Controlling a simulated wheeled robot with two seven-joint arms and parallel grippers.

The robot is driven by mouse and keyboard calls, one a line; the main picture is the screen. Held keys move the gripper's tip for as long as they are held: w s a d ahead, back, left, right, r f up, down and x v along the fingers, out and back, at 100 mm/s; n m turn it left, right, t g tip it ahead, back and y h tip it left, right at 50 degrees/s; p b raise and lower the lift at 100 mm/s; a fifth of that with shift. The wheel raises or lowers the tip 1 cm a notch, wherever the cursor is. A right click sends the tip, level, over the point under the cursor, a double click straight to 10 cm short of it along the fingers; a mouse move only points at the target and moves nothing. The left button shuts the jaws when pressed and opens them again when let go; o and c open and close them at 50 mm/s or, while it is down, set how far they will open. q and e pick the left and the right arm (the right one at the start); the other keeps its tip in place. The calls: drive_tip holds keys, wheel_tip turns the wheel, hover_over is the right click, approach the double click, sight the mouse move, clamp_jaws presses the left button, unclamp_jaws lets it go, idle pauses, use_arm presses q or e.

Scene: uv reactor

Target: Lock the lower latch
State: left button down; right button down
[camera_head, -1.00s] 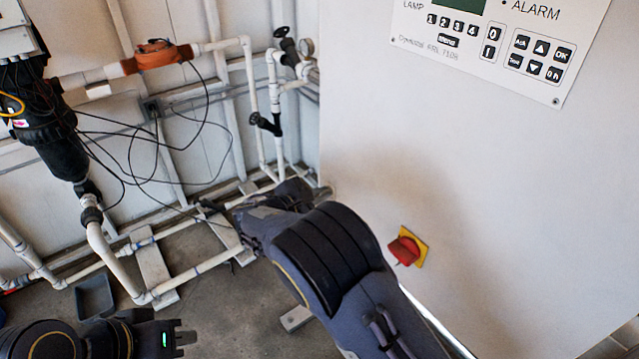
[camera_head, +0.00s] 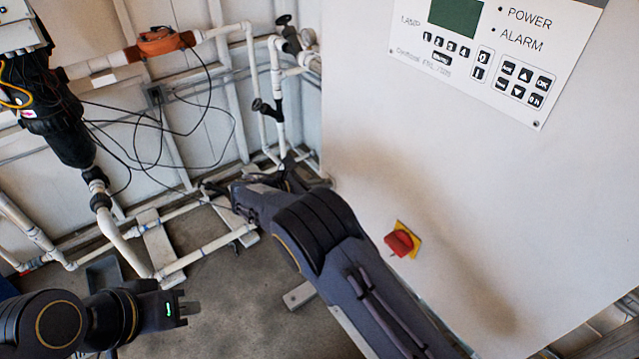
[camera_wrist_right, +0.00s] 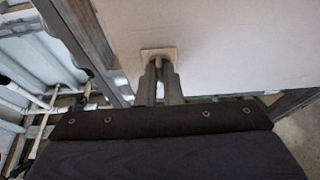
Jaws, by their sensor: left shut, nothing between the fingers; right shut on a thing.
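In the right wrist view, the lower latch (camera_wrist_right: 158,54) is a small pale square plate with a knob, set on the pale cabinet face close to its edge. My right gripper (camera_wrist_right: 159,72) is at it, with both fingers shut on the knob. In the head view my right arm reaches along the cabinet's left side, and its fingers and the latch are hidden. My left gripper (camera_head: 190,308) is at the lower left of the head view, shut and empty, above the floor and away from the cabinet.
The white cabinet (camera_head: 440,160) fills the right, with a control panel (camera_head: 475,50) and a red rotary switch (camera_head: 401,242) on a yellow plate. White pipes (camera_head: 215,245), a black filter housing (camera_head: 60,125) and loose cables stand at the left.

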idle(0.4)
drive_tip(key=c, duration=1.6)
unclamp_jaws()
drive_tip(key=shift+b+v, duration=1.05)
drive_tip(key=shift+v, duration=2.85)
drive_tip(key=shift+a+f, duration=0.1)
